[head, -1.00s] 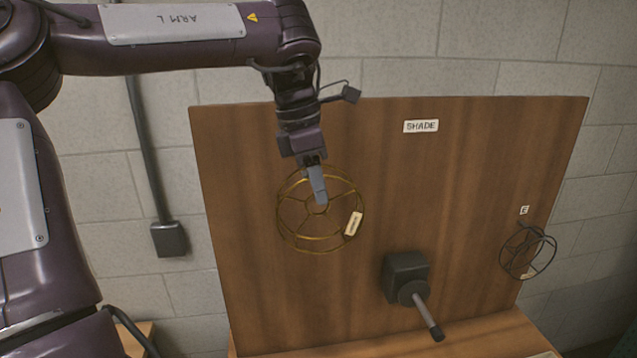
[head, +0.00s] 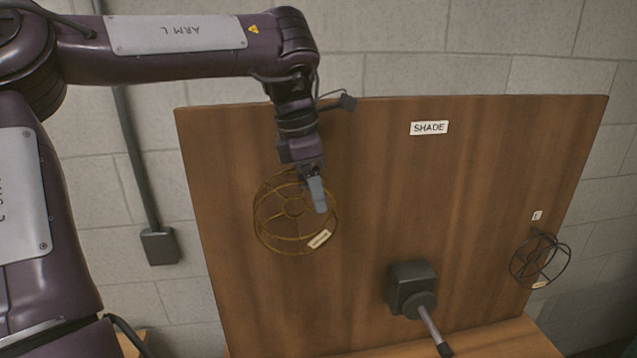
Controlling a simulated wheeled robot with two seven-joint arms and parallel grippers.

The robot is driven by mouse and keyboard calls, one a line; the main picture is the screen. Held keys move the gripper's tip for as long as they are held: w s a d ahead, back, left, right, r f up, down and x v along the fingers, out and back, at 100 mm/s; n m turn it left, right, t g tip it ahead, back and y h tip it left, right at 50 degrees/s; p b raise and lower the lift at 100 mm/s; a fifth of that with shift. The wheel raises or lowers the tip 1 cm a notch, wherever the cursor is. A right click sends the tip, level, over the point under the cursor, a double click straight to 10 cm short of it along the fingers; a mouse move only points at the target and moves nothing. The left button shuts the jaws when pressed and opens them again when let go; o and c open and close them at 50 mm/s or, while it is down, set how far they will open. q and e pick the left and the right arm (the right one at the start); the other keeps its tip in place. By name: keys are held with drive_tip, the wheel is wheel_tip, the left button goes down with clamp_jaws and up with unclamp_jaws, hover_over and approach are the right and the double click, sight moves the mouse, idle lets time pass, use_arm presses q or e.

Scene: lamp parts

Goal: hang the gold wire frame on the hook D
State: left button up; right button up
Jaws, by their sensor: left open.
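The gold wire frame (head: 262,232), a round cage with a small pale tag at its lower right, is against the left part of the upright wooden board. My left gripper (head: 318,197) is at the frame's upper right edge, with its jaws open. One grey finger overlaps the rim; I cannot tell whether it touches it. No hook D or D label shows; the gripper and frame cover part of the board there, so I cannot tell what bears the frame. My right gripper is out of view.
The wooden board (head: 400,200) carries a "SHADE" label (head: 429,128). A dark block with a grey rod (head: 411,287) sticks out at lower centre. A black wire frame (head: 541,260) is at the right under a small label (head: 537,215).

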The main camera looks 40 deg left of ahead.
use_arm(q)
drive_tip(key=shift+a, duration=0.2)
drive_tip(key=shift+a+r, duration=0.1)
drive_tip(key=shift+r, duration=0.4)
drive_tip(key=v, duration=0.6)
drive_tip(key=shift+s+r, duration=0.35)
drive_tip(key=shift+s, duration=0.1)
drive_tip(key=shift+w, duration=0.4)
drive_tip(key=shift+d+f, duration=0.1)
drive_tip(key=shift+d, duration=0.1)
